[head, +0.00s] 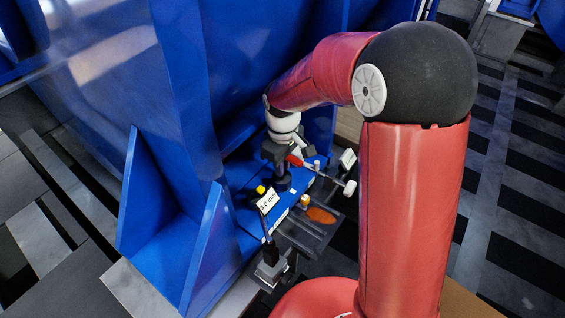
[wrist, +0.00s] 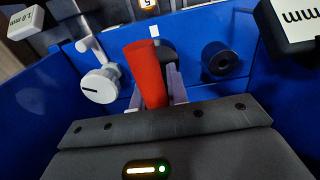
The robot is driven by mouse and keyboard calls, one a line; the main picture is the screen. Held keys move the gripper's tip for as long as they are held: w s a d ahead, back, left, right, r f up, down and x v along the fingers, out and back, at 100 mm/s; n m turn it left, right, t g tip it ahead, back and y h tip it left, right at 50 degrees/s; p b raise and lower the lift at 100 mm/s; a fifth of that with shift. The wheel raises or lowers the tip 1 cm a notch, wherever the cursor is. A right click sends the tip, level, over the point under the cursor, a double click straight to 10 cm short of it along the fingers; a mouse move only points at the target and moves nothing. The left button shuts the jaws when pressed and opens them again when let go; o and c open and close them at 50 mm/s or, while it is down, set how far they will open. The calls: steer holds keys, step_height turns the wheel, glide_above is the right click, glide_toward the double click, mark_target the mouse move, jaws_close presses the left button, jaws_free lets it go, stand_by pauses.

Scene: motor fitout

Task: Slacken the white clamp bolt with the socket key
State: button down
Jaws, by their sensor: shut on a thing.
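My gripper (wrist: 156,88) is shut on a red handle (wrist: 148,72), which stands between its two pale fingers in the wrist view. The handle also shows red beside my gripper (head: 287,157) in the head view (head: 296,160). It looks like the socket key's grip; its working end is hidden. A white round head with a dark slot (wrist: 100,87) is left of the handle, apart from it, on a pale arm. I cannot tell whether it is the clamp bolt. A black cylinder with a bore (wrist: 221,60) is to the right, against the blue surface.
In the head view, a "1.0 mm" sign (head: 268,201), a yellow knob (head: 261,190), a white knob on a rod (head: 350,187) and an orange-brown patch (head: 321,215) are nearby. Tall blue plates (head: 165,195) crowd the left.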

steer(key=shift+n+p, duration=0.4)
steer(key=shift+n, duration=0.8)
steer(key=shift+r+n+p, duration=0.15)
steer(key=shift+n+p, duration=0.45)
steer(key=shift+n, duration=0.3)
steer(key=shift+w+n, duration=0.1)
steer(key=shift+n, duration=0.4)
